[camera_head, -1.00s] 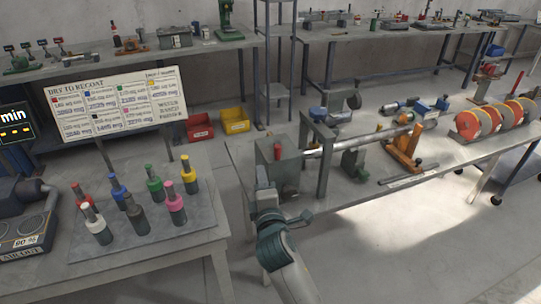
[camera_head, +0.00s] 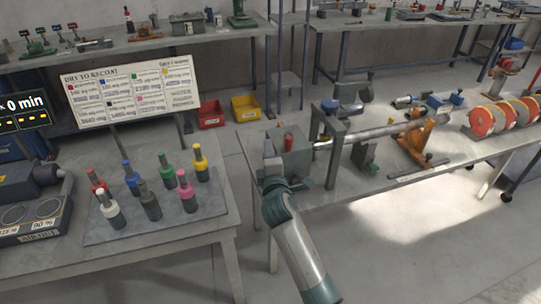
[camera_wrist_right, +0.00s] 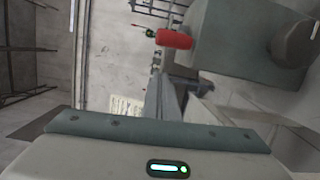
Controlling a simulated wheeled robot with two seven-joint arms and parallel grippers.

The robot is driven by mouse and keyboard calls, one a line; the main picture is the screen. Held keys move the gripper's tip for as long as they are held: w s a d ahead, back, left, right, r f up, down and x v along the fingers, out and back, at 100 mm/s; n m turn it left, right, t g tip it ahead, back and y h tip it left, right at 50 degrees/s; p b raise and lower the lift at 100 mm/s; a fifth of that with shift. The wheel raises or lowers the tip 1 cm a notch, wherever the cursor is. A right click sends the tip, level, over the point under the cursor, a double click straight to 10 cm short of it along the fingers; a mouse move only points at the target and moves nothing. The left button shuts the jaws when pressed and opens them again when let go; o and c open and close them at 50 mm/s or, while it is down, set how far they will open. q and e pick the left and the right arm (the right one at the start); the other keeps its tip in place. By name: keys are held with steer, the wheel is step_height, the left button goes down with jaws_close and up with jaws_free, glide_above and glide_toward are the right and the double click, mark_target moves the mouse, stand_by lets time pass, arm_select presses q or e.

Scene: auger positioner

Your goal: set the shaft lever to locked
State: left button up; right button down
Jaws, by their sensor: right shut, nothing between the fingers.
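The shaft lever appears to be the short red handle (camera_head: 289,142) on the grey box (camera_head: 297,158) at the left end of the long shaft (camera_head: 370,133). The red handle stands roughly upright in the head view. In the right wrist view the red handle (camera_wrist_right: 174,39) and grey box (camera_wrist_right: 240,45) are close, at upper right. My right gripper (camera_head: 268,148) is shut and empty, just left of the red handle; it seems apart from it. Its fingers (camera_wrist_right: 165,98) also show in the wrist view. My left gripper is not in view.
The bench (camera_head: 340,196) carries a blue-topped post (camera_head: 331,125) and an orange stand (camera_head: 418,142) along the shaft. Coloured bottles stand on a grey mat (camera_head: 175,222) on the left table.

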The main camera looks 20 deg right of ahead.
mark_target(289, 138)
steer(key=d+p, duration=0.2)
steer(key=d, duration=0.1)
steer(key=shift+s+d, duration=0.15)
steer(key=shift+d, duration=0.2)
steer(key=shift+r, duration=0.1)
steer(key=d+p, duration=0.1)
steer(key=s+d+p, duration=0.1)
steer(key=d, duration=0.1)
steer(key=shift+s+d+p, duration=0.1)
steer(key=shift+d+p, duration=0.2)
